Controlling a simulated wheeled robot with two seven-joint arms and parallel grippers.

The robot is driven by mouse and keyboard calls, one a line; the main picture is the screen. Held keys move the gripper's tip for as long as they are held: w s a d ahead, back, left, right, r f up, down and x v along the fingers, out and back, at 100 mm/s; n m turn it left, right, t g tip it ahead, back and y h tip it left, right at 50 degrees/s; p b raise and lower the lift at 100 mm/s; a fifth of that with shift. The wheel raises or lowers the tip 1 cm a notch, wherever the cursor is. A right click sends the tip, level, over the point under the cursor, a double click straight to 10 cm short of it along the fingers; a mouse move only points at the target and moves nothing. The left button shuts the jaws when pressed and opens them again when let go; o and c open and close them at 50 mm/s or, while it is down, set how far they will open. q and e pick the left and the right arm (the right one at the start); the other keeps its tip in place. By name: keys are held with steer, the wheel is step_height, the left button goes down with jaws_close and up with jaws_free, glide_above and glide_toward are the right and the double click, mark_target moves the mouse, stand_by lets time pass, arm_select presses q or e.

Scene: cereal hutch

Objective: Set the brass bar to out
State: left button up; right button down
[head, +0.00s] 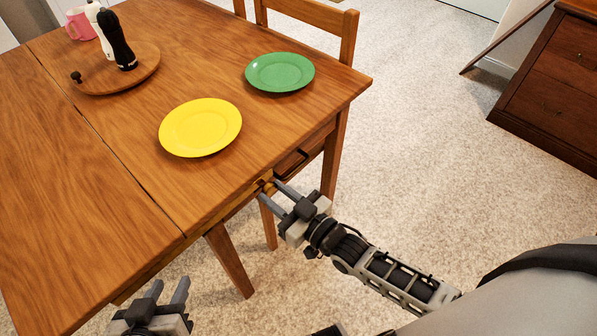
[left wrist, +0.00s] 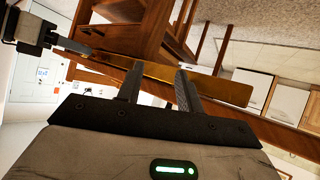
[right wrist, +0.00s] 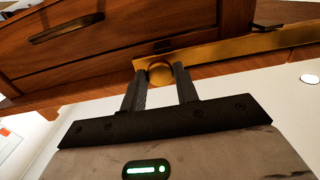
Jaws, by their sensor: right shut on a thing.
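The brass bar (right wrist: 225,50) runs along the underside of the table edge and ends in a round brass knob. In the right wrist view, my right gripper (right wrist: 160,73) is shut on this knob, one finger on each side. The head view shows my right gripper (head: 271,190) at the table's front edge, where the bar is mostly hidden. My left gripper (head: 170,288) is open and empty, low in front of the table. The left wrist view shows the bar (left wrist: 215,86) beyond my left gripper's open fingers (left wrist: 157,80).
A wooden drawer with a dark handle (right wrist: 65,27) sits beside the knob. On the table (head: 110,210) are a yellow plate (head: 200,127), a green plate (head: 280,72) and a round wooden board (head: 145,70) with shakers. A chair (head: 310,12) stands behind.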

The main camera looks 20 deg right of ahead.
steer(key=shift+s+a, duration=0.3)
steer(key=shift+a, duration=0.25)
steer(key=shift+s+a, duration=0.25)
steer(key=shift+a, duration=0.3)
steer(key=c, duration=1.1)
jaws_free()
steer(key=shift+a, duration=0.1)
steer(key=shift+o, duration=0.2)
steer(key=shift+d, duration=0.2)
